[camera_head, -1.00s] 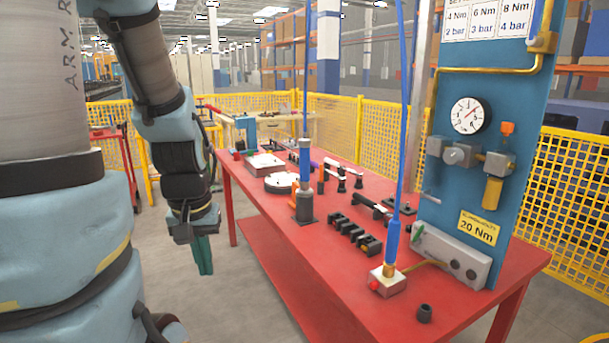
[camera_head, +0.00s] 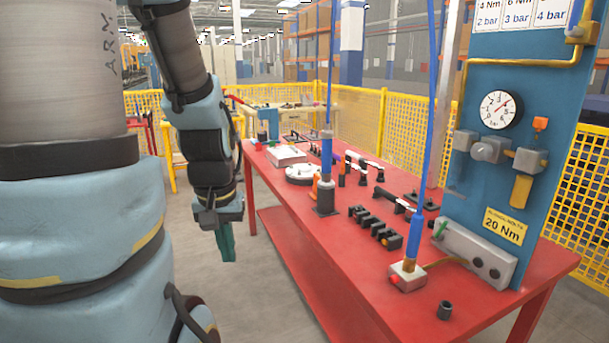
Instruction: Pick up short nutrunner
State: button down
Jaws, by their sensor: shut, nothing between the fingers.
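One upright blue tool, looking like a nutrunner (camera_head: 326,162), stands in a dark holder (camera_head: 326,201) on the red table, with a blue hose rising from it. A second slim blue tool (camera_head: 415,236) stands upright on a pale block with a red button (camera_head: 408,277), nearer the front, also on a blue hose. I cannot tell for certain which is the short nutrunner. My gripper (camera_head: 227,255) hangs pointing down, left of the table's left edge and apart from both tools. Its green fingers are together and empty.
The red table (camera_head: 345,262) has a lower shelf. A row of black sockets or blocks (camera_head: 375,228), a white round part (camera_head: 302,174) and a blue panel with a gauge (camera_head: 500,110) are on it. A loose dark socket (camera_head: 445,310) lies near the front. Yellow fencing (camera_head: 360,118) stands behind.

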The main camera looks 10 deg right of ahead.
aim_at(325, 181)
jog(key=i+j+z, duration=0.15)
jog(key=i, duration=0.4)
jog(key=i+j+z, duration=0.2)
jog(key=i, duration=0.35)
